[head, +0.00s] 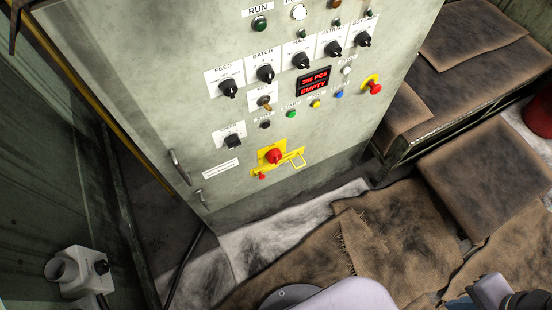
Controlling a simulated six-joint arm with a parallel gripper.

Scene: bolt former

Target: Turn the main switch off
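A red rotary knob (274,156) on a yellow plate, which looks like the main switch, sits low on the front of the grey-green control cabinet. A yellow loop-shaped bar (297,159) sticks out to its right, and a small red part (262,175) sits below left of it. The knob's exact position is too small to read. Parts of my arm show at the bottom edge, well below the cabinet. I cannot make out my gripper's fingers, and nothing of mine touches the knob.
Above the knob are several black selector knobs, small coloured buttons, a red display (313,82) reading "EMPTY", and a red mushroom button (375,87) on yellow. A cabinet handle (180,167) juts out at left. Brown stained sheets (400,220) cover the floor; a grey socket box (82,268) is lower left.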

